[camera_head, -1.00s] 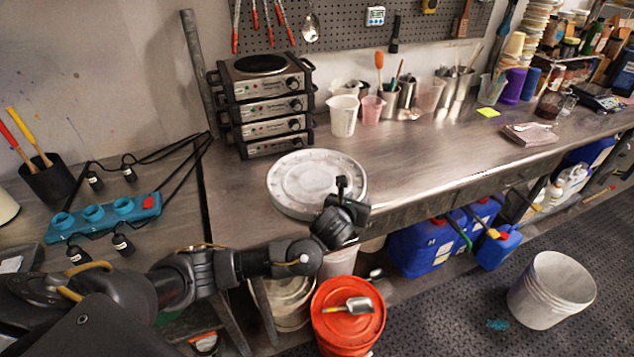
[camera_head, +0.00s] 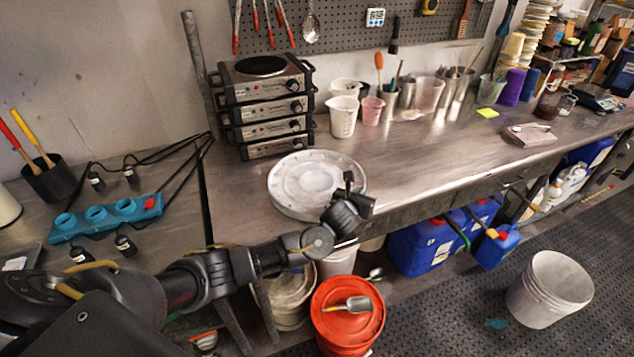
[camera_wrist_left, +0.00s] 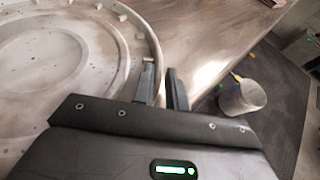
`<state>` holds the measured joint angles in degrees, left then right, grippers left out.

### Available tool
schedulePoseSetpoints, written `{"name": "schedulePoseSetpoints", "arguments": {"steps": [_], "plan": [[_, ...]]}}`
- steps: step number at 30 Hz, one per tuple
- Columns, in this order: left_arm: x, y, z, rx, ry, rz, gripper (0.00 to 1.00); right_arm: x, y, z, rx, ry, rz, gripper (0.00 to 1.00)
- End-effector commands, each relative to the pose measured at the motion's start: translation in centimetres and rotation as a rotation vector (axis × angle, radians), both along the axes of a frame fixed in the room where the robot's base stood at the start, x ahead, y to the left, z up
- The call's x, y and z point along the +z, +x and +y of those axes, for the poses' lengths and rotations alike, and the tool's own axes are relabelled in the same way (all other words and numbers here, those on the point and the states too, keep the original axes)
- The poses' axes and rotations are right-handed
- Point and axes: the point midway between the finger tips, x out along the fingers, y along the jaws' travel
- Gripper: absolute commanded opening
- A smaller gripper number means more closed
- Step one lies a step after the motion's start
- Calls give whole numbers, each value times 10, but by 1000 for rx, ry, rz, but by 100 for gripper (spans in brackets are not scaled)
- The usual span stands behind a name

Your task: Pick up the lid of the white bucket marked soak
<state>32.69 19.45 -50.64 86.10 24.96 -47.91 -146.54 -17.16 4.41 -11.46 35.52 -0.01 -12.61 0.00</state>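A round white lid (camera_head: 300,182) with a raised rim and smudges lies flat near the front edge of the steel bench. It fills the upper left of the left wrist view (camera_wrist_left: 60,70). My left gripper (camera_head: 349,184) is at the lid's right edge. In the left wrist view its two fingers (camera_wrist_left: 164,88) are apart, one on each side of the rim line; whether they touch the rim is unclear. An open white bucket (camera_head: 545,292) stands on the floor at right. No "soak" marking is readable. My right gripper is out of view.
Stacked hotplates (camera_head: 268,105) stand behind the lid, with cups and a white jug (camera_head: 344,118) to their right. Below the bench edge are an orange bucket (camera_head: 347,325) carrying a scoop, a whitish bucket (camera_head: 290,300) and blue canisters (camera_head: 420,248). The bench right of the lid is clear.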

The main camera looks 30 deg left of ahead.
Motion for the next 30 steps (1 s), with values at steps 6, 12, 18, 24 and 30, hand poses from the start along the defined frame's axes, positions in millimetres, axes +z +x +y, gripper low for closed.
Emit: {"name": "schedulePoseSetpoints", "arguments": {"steps": [6,12,18,24,30], "plan": [[0,0,0,0,0,0,0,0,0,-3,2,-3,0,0],[0,0,0,0,1,0,0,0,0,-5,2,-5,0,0],[3,0,0,1,0,-1,0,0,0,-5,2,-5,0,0],[24,1,0,0,0,-4,0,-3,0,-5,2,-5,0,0],[60,-2,-26,-4,-1,-7,0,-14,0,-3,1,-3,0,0]]}}
